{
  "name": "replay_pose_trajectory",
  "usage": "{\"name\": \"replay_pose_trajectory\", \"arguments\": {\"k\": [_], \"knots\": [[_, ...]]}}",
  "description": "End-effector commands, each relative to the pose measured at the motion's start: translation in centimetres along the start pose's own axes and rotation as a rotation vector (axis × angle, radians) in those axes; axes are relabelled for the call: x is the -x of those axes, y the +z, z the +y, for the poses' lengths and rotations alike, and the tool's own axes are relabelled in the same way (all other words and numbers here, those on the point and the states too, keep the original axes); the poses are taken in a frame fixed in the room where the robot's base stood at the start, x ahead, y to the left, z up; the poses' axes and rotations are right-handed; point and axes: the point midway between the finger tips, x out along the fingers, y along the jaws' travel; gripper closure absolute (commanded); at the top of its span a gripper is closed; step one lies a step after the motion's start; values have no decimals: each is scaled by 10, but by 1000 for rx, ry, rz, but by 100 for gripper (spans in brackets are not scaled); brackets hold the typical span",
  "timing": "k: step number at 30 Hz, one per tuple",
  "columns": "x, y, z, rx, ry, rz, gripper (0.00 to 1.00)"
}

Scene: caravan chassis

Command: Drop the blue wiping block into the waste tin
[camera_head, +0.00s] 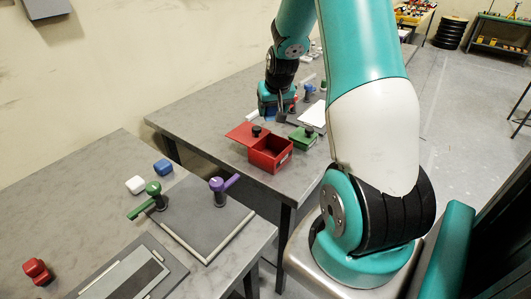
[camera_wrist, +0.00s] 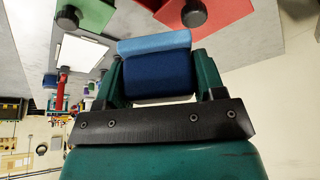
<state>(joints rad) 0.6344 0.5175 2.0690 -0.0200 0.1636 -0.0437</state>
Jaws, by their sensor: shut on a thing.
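The blue wiping block (camera_wrist: 157,75), dark blue with a lighter blue strip, is held between the two fingers of my gripper (camera_wrist: 156,62) in the wrist view. In the head view my gripper (camera_head: 274,108) is above the far table, behind the red tin. The red tin (camera_head: 271,160) is open at the top, with an empty-looking dark inside. Its red lid (camera_head: 241,132), with a black knob, lies beside it to the left. A smaller green tin (camera_head: 302,139) with a black knob stands to its right and looks closed. No label shows which one is the waste tin.
The near table (camera_head: 85,190) holds a second blue block (camera_head: 162,167), a white block (camera_head: 135,184), a red block (camera_head: 37,270), and a panel with green (camera_head: 153,190) and purple (camera_head: 218,186) levers. A gap separates the tables. More levers and a white sheet (camera_head: 314,114) lie farther back.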

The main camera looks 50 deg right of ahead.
Motion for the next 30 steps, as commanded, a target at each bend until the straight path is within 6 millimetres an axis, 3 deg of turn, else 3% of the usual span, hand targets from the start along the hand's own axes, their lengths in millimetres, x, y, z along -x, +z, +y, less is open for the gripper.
{"name": "replay_pose_trajectory", "arguments": {"k": [12,23,24,27,28,30], "knots": [[-47,19,3,-4,2,0,59],[-52,21,1,-1,1,1,59],[-52,21,1,-1,1,1,35],[-52,21,1,-1,0,1,12],[-52,21,1,-1,0,1,7],[-52,21,1,-1,0,1,7]]}}
